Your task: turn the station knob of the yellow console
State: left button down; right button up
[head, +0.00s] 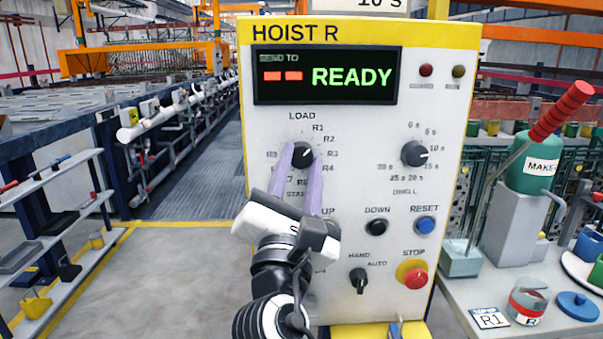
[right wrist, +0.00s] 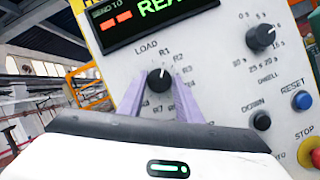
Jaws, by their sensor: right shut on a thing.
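The yellow-edged console (head: 350,200) with a pale front stands ahead, marked HOIST R. Its display (head: 327,75) reads READY in green beside two orange dashes. The black station knob (head: 303,153) sits inside a ring of labels with LOAD at the top and R1, R2, R3, R4 down the right side. My right gripper (head: 302,160) has its two lilac fingers on either side of this knob, shut on it. In the right wrist view the knob (right wrist: 160,80) shows between the fingertips, its white pointer mark near the top. My left gripper is not in view.
The dwell knob (head: 415,154) is right of the station knob. Below are the DOWN button (head: 377,227), blue RESET button (head: 425,225), hand/auto switch (head: 359,280) and red STOP button (head: 416,279). A bench (head: 550,315) with containers stands right; a shelf rack (head: 60,230) stands left.

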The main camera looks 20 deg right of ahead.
jog(key=shift+a+r+m+g+h+b, duration=0.1)
jog(key=shift+m+g+h+b, duration=0.4)
jog(key=shift+m, duration=1.7)
jog(key=shift+g+h, duration=0.3)
jog(key=o, duration=1)
jog(key=shift+o, duration=0.2)
notch_tip(320, 180, up, 8)
jog(key=p, duration=0.7)
jog(key=shift+a+r+p, duration=0.1)
jog(key=shift+r+p, duration=0.1)
jog(key=shift+p, duration=0.1)
jog(key=shift+r+b, duration=0.25)
jog(key=shift+b, duration=0.1)
jog(key=shift+r, duration=0.6)
